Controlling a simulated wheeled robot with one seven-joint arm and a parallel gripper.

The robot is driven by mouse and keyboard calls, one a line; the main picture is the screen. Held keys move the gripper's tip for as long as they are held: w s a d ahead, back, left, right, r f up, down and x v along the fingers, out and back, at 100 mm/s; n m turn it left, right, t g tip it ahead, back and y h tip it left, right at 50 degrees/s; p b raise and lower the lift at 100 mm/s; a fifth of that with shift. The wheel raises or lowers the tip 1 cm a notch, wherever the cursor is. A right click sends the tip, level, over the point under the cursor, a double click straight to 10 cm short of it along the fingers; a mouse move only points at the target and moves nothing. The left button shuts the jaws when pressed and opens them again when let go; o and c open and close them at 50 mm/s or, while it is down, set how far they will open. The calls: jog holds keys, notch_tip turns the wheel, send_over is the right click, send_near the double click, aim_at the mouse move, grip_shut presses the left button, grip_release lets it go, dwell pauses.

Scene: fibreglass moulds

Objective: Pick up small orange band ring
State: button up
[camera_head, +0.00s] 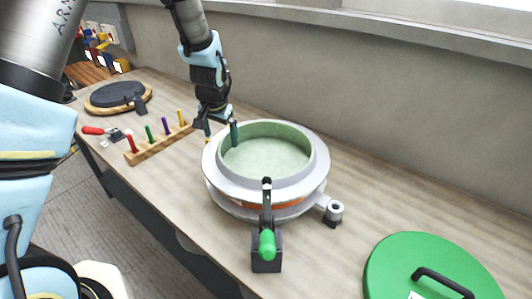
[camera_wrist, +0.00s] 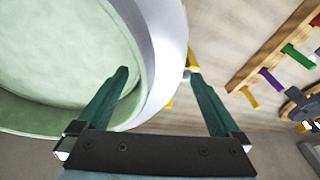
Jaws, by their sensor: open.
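A strip of orange (camera_head: 285,206) shows low on the near side of the round grey-white mould (camera_head: 222,182), under its flange. I cannot tell whether it is the small orange band ring; no separate orange ring is clear in either view. My gripper (camera_head: 220,134) is open at the mould's far left rim. In the wrist view my gripper (camera_wrist: 158,74) has its left finger over the pale green inside and its right finger outside the rim (camera_wrist: 165,40). The rim shows between the fingers, which hold nothing. A small yellow piece (camera_wrist: 193,60) shows by the right fingertip.
A toggle clamp with a green handle (camera_head: 267,245) stands at the mould's front. A wooden rack (camera_head: 155,148) with coloured pegs is to the left, with a red-handled tool (camera_head: 95,131) beyond. A green lid (camera_head: 405,260) lies front right. The wall runs behind the bench.

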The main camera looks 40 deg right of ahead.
grip_shut()
dwell(0.8)
